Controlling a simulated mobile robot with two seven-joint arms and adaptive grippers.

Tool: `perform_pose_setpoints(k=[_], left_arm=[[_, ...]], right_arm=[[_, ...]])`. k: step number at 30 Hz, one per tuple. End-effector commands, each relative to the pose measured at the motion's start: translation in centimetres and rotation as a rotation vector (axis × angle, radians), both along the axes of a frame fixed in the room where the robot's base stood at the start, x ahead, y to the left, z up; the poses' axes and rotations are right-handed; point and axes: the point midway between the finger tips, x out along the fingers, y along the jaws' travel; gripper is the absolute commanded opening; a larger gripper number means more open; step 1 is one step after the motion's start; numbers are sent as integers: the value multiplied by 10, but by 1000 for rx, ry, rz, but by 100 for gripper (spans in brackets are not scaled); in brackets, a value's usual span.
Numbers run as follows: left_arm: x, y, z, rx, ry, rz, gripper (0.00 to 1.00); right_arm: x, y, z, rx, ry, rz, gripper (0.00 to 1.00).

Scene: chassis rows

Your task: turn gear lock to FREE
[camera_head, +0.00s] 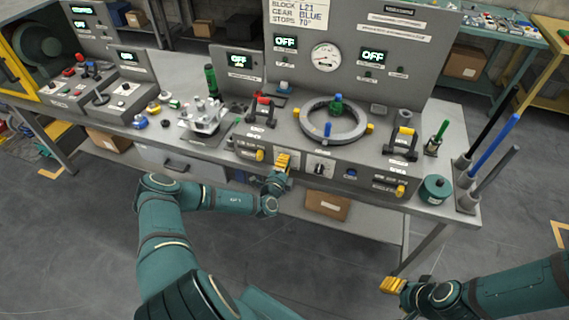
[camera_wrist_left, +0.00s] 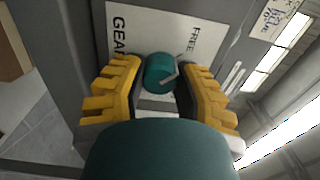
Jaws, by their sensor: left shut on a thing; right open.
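The gear lock is a teal round knob (camera_wrist_left: 158,72) on a white plate (camera_wrist_left: 128,32) in the left wrist view. The plate reads "GEAR", partly covered, and "FREE" beside the knob. A pale bar on the knob slants toward the FREE side; its exact setting is hard to tell. My left gripper (camera_wrist_left: 160,85) is shut on the knob, one yellow finger on each side. In the head view my left gripper (camera_head: 282,163) is at the front panel of the bench and hides the knob. My right gripper (camera_head: 393,285) is open and empty, low in front of the bench.
A grey ring (camera_head: 304,120) with a blue peg and a green-topped part sits on the console above. A black knob (camera_head: 320,169) is just right of my left gripper. A teal canister (camera_head: 435,189) and upright rods (camera_head: 488,150) stand at the bench's right end.

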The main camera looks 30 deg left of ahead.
Motion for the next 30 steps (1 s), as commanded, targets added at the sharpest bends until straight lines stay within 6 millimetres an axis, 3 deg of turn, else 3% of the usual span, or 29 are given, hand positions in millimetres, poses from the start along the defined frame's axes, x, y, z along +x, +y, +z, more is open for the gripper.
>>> perform_pose_setpoints(k=[3,4,6,7,20,30], left_arm=[[1,-2,1,-2,-1,-3,0],[1,-2,1,-2,-1,-3,37],[1,-1,1,-2,-1,-2,61],[1,-1,1,-1,-1,-2,66],[-9,-2,0,0,1,0,66],[-72,-17,0,-1,2,0,66]], right_arm=[[0,0,0,0,0,0,47],[0,0,0,0,0,0,47],[0,0,0,0,0,0,47],[0,0,0,0,0,0,47],[0,0,0,0,0,0,47],[0,0,0,0,0,0,47]])
